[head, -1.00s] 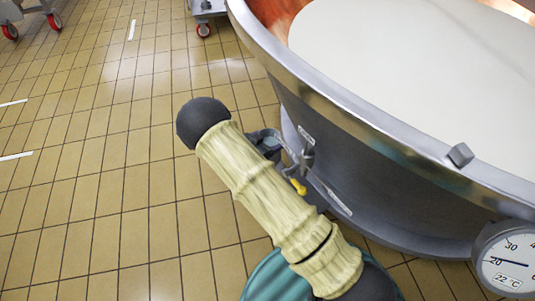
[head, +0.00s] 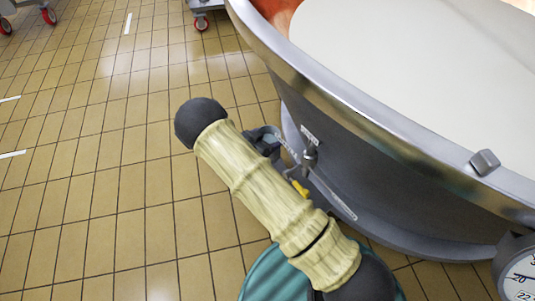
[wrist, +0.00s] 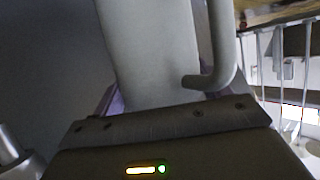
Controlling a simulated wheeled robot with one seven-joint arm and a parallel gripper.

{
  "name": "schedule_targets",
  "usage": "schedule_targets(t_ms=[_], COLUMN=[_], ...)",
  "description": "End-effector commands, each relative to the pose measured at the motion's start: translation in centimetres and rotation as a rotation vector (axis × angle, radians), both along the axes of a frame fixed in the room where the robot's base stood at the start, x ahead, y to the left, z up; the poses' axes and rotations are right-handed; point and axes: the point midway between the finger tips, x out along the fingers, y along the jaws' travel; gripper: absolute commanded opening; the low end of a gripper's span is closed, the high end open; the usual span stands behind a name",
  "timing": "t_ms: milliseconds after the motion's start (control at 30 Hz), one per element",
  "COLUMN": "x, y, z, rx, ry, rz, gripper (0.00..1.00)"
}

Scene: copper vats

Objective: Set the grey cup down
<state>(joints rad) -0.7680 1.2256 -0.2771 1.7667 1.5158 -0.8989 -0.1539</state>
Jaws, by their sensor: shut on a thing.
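The grey cup (wrist: 150,55) fills the middle of the wrist view, with its curved handle (wrist: 226,50) on the right. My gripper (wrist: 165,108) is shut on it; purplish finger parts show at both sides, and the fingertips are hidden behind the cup. In the head view my gripper (head: 261,141) shows only partly beyond my pale arm, close to the vat's outer wall. A small bluish-grey patch there may be the cup; most of it is hidden. I cannot tell what is under the cup.
A large vat (head: 400,190) of white liquid (head: 420,70) fills the right. A valve (head: 310,153) with a yellow part (head: 300,188) sticks out near my gripper. A dial gauge (head: 520,280) is at lower right. Tiled floor (head: 100,200) at left is clear; wheeled legs stand at the back.

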Motion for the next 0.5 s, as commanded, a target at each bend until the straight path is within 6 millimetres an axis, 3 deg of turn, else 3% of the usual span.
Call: schedule_targets(t_ms=[33, 100, 500], x=[0.1, 0.1, 0.0], y=[0.0, 0.0, 0.1], z=[-1.4, -2.0, -2.4], rx=[-0.001, -0.001, -0.001], ry=[-0.003, -0.003, -0.003], rz=[0.0, 0.0, 0.002], gripper=[0.06, 0.06, 0.06])
